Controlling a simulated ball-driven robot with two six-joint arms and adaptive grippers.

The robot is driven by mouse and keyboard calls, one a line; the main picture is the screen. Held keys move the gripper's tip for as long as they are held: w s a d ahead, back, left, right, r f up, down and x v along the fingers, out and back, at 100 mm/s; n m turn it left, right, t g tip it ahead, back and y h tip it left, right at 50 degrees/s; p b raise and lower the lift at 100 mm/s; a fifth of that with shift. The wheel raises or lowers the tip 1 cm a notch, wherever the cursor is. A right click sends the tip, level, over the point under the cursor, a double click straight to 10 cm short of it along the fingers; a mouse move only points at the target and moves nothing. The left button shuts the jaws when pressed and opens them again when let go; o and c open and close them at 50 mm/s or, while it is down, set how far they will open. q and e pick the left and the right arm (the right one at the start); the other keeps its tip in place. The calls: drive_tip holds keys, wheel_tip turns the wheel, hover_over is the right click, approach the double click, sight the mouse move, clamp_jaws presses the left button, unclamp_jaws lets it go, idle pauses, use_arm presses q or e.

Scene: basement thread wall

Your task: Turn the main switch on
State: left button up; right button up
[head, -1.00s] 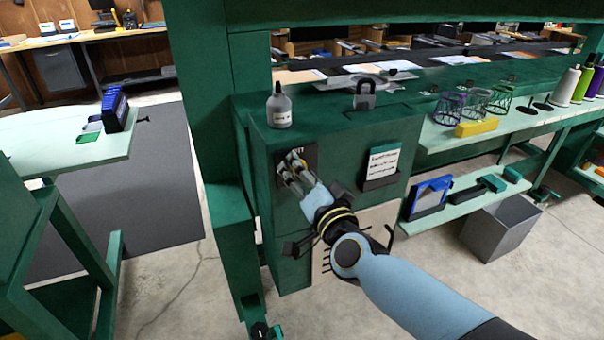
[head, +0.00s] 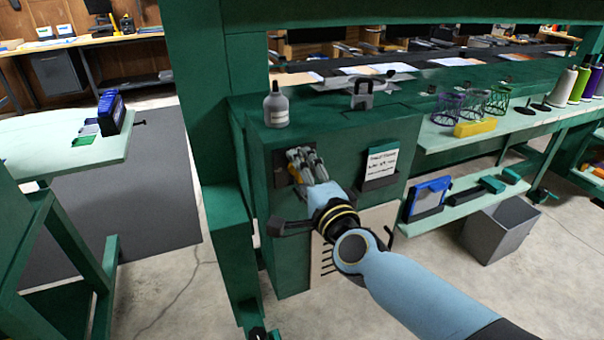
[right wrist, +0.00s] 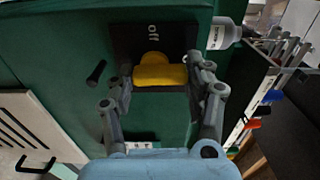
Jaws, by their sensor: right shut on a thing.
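The main switch has a yellow handle (right wrist: 160,72) on a dark plate (right wrist: 152,38) marked "off", on the front of a green cabinet (head: 330,230). In the right wrist view the word "off" sits above the handle, and a partly hidden white label shows below between the fingers. My right gripper (head: 305,160) is at the switch in the head view. Its two fingers (right wrist: 160,85) are on either side of the yellow handle and shut on it. In the head view the fingers hide most of the switch. My left gripper is not in view.
A grey bottle (head: 276,106) and a padlock (head: 362,96) stand on the cabinet top. A card in a holder (head: 381,166) is right of the switch, and a vented panel (head: 335,255) is below. A grey bin (head: 498,230) stands on the floor at right.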

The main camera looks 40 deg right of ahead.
drive_tip(key=shift+f, duration=0.1)
idle(0.3)
drive_tip(key=o, duration=1.2)
drive_tip(key=v, duration=1.2)
